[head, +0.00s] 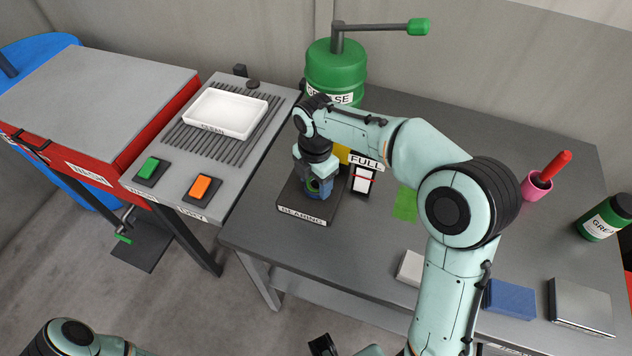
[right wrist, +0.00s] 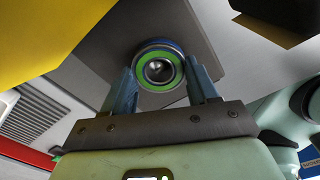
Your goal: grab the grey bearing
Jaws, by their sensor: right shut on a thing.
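The grey bearing (right wrist: 158,71) shows in the right wrist view as a round piece with a green ring around a dark centre. My right gripper (head: 318,187) is shut on it, with one blue finger on each side. In the head view the gripper is over the dark stand labelled BEARING (head: 303,212), and the hand hides most of the bearing. I cannot tell whether the bearing touches the stand.
A green grease drum (head: 336,72) with a crank stands behind the gripper. A small stand with a FULL sign (head: 366,163) is close on its right. To the left are a white tray (head: 225,113), a green button (head: 150,168) and an orange button (head: 202,187).

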